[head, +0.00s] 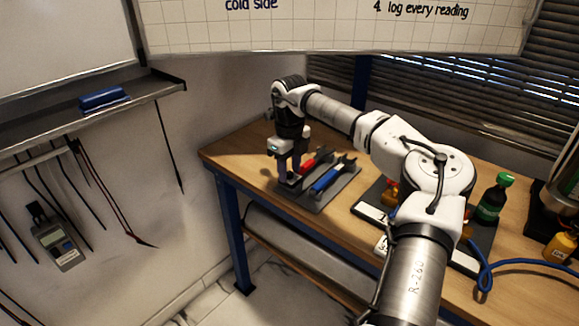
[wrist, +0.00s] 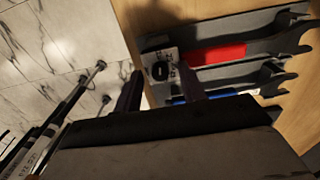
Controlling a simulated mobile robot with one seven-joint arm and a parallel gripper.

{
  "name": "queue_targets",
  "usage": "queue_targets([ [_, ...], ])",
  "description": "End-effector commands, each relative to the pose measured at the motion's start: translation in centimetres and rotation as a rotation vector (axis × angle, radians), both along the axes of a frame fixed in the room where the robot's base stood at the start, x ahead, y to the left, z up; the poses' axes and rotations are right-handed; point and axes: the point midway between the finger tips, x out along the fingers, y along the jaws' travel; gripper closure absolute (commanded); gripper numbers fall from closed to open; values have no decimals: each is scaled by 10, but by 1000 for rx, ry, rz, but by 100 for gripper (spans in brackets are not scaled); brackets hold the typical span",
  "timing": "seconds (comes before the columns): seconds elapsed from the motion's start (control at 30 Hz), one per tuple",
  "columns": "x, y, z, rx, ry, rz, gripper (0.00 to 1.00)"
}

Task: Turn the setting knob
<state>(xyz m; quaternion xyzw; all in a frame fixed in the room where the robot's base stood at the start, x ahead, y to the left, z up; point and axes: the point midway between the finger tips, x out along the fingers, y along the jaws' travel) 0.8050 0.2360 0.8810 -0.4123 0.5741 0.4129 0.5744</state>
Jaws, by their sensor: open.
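I cannot make out the setting knob for certain in either view. The rig (head: 370,208) on the bench is partly hidden behind my arm.
A green bottle (head: 492,200) and a yellow container (head: 560,247) stand at the right of the wooden bench (head: 240,152). A blue hose (head: 520,262) runs along its right part. A meter (head: 57,243) and cables hang on the left wall.

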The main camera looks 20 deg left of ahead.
Motion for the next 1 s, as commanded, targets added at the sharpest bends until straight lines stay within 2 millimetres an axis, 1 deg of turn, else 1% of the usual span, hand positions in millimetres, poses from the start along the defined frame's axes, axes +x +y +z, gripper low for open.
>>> queue_targets([
  [0.23,0,0,-1,0,0,0,59],
  [0.53,0,0,0,0,0,1,99],
  [0.57,0,0,0,0,0,1,100],
  [0.83,0,0,0,-1,0,-22,100],
  [1.0,0,0,0,-1,-1,-93,100],
])
